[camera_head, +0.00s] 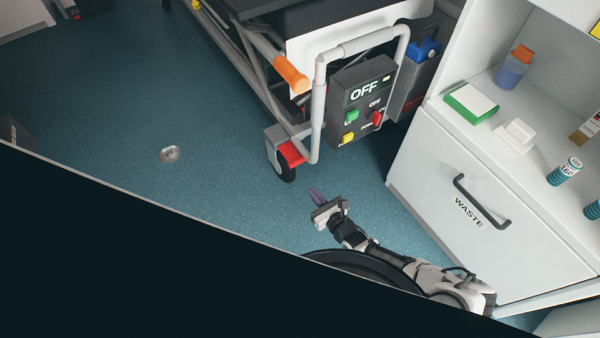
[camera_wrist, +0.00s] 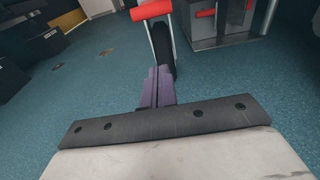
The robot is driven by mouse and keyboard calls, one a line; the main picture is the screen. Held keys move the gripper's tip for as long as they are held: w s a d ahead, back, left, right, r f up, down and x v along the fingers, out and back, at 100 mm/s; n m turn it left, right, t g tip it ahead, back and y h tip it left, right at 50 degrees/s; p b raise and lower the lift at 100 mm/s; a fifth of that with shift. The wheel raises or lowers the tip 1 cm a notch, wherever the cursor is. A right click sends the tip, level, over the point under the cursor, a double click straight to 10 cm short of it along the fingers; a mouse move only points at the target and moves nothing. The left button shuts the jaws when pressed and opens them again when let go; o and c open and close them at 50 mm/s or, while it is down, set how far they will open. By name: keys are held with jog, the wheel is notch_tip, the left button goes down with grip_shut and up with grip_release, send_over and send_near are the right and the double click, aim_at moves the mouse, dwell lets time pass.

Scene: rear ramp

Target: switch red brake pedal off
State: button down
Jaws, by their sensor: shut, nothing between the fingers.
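The red brake pedal (camera_head: 291,153) is at the caster wheel on the near end of the stretcher, low above the floor. In the wrist view the red pedal (camera_wrist: 151,10) shows at the top, in front of the dark wheel. My gripper (camera_head: 315,194) is below and slightly right of the pedal in the head view, apart from it. In the wrist view the purple fingers (camera_wrist: 157,88) are together, empty, and point toward the wheel. A gap of floor shows between fingertips and pedal in the head view.
The stretcher's grey frame carries a control box (camera_head: 362,100) reading OFF, above and right of the pedal. A white cabinet with a WASTE drawer (camera_head: 470,215) stands at right. Blue floor (camera_head: 130,110) is open at left, with a small round metal fitting (camera_head: 170,154).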

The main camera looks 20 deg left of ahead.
jog(key=b+x, duration=0.2)
jog(key=x, duration=0.8)
jog(key=shift+s+d+r+p, duration=0.15)
jog(key=shift+r+p, duration=0.3)
jog(key=shift+r, duration=0.55)
jog(key=shift+s+d+r+p, duration=0.15)
jog(key=shift+r+p, duration=0.3)
jog(key=shift+r, duration=0.6)
